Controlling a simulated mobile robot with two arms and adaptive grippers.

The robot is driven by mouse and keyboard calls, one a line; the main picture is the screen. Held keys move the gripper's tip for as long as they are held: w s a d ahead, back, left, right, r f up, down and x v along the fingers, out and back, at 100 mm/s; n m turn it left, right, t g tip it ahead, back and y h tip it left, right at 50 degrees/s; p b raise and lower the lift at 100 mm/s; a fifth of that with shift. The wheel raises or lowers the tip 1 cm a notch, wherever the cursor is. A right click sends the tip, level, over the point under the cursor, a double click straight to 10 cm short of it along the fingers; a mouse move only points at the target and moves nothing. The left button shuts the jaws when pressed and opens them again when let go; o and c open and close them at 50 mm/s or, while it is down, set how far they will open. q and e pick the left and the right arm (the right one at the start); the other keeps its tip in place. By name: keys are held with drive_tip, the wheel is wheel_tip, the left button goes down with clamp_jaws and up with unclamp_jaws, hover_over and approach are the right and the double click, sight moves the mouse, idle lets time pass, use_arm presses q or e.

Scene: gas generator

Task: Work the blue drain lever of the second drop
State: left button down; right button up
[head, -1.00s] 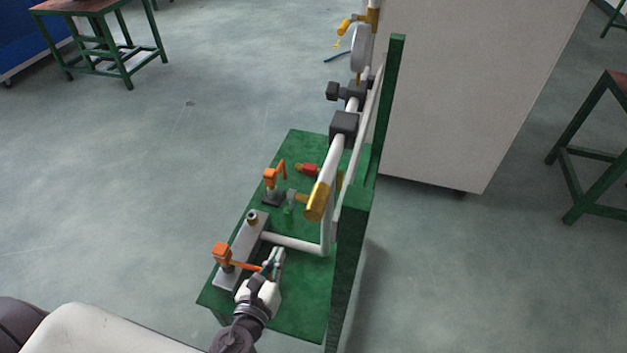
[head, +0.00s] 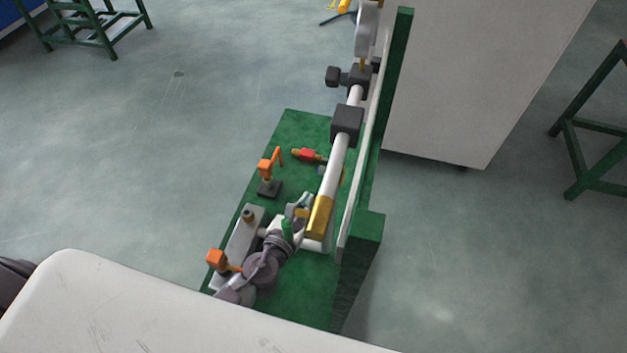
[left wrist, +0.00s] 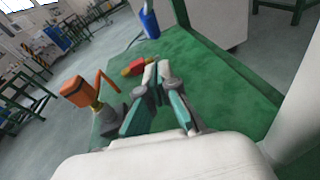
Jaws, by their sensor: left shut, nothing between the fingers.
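My left gripper (head: 292,218) reaches low over the green bench, beside the gold end of the white pipe. In the left wrist view its fingertips (left wrist: 157,72) are together and empty. I cannot clearly make out a blue drain lever. A dark blue bar (head: 335,17) shows at the top of the head view, near a yellow part (head: 344,6). In the left wrist view a blue object (left wrist: 149,22) stands beyond the fingertips; I cannot tell whether it is the lever. My right gripper is not in view.
Orange-handled valves (head: 267,167) and (head: 216,259) stand along the left of the green bench (head: 305,127). A red fitting (head: 308,155) lies ahead of the gripper. The white pipe (head: 334,177) and green upright (head: 396,80) bound the right. Floor left of the bench is clear.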

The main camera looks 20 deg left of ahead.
sight(321, 170)
use_arm(q)
drive_tip(key=shift+w+d+r+p, duration=0.15)
drive_tip(key=shift+w+r+p, duration=0.2)
drive_tip(key=shift+w, duration=0.4)
drive_tip(key=shift+w+d+r+p, duration=0.15)
drive_tip(key=shift+w+r+p, duration=0.25)
drive_tip(key=shift+w, duration=0.3)
drive_tip(key=shift+w+d+r+p, duration=0.15)
drive_tip(key=shift+w+r+p, duration=0.2)
drive_tip(key=shift+w, duration=0.4)
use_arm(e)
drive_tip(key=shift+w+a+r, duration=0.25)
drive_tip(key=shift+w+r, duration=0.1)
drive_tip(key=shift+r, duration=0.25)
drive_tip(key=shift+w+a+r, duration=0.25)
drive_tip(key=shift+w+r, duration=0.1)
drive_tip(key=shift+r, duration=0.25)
use_arm(q)
drive_tip(key=shift+f, duration=0.1)
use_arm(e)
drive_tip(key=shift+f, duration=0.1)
use_arm(q)
drive_tip(key=shift+w+b, duration=0.2)
drive_tip(key=shift+b, duration=0.3)
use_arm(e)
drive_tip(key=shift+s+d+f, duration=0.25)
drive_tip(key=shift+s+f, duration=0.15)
